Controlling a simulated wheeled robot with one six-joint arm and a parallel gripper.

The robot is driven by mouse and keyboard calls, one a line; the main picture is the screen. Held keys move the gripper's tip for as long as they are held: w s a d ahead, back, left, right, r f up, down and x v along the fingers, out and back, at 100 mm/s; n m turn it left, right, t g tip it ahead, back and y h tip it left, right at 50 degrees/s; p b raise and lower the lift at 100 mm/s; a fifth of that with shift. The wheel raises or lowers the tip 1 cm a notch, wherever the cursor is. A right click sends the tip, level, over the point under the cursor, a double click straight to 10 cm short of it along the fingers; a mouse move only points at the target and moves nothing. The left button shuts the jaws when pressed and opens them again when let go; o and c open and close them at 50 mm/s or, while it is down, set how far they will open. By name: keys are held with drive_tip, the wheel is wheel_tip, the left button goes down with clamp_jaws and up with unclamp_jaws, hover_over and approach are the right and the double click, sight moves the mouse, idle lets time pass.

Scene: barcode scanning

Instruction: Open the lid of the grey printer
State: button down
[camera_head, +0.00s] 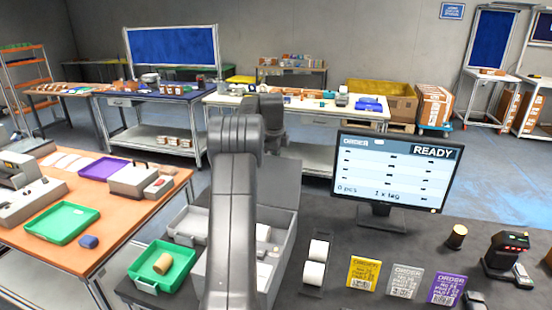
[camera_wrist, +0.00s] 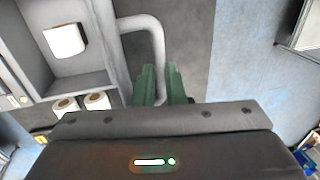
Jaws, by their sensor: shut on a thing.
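The grey printer (camera_head: 283,240) stands on the dark table, partly hidden behind my arm. Its inside shows, with a grey panel, seemingly the raised lid (camera_head: 284,180), standing at its back. In the wrist view the printer's open inside (camera_wrist: 85,62) shows at the left, with a white piece (camera_wrist: 64,40) in it. A bent grey handle (camera_wrist: 153,32) runs down toward my gripper (camera_wrist: 162,86). Its green fingers are close together at the handle's lower end and look shut on it. The contact is partly hidden. In the head view my arm hides the fingers.
A green tray (camera_head: 165,270) with a tan roll is left of the printer. Two white rolls (camera_head: 317,262) in a holder, order cards (camera_head: 405,282) and a monitor (camera_head: 395,175) reading READY are to its right. An orange-topped table (camera_head: 120,215) stands at the left.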

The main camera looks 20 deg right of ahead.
drive_tip(key=shift+d+f, duration=0.1)
drive_tip(key=shift+f, duration=0.15)
drive_tip(key=c, duration=1.5)
unclamp_jaws()
drive_tip(key=shift+w+f, duration=0.1)
drive_tip(key=shift+w, duration=0.05)
drive_tip(key=shift+r, duration=0.45)
drive_tip(key=r, duration=0.4)
drive_tip(key=s+a+r, duration=0.1)
drive_tip(key=r, duration=0.4)
drive_tip(key=s+r, duration=0.1)
drive_tip(key=r, duration=0.3)
drive_tip(key=shift+s+a+r+b, duration=0.15)
drive_tip(key=shift+a+r+b, duration=0.15)
drive_tip(key=shift+b, duration=0.1)
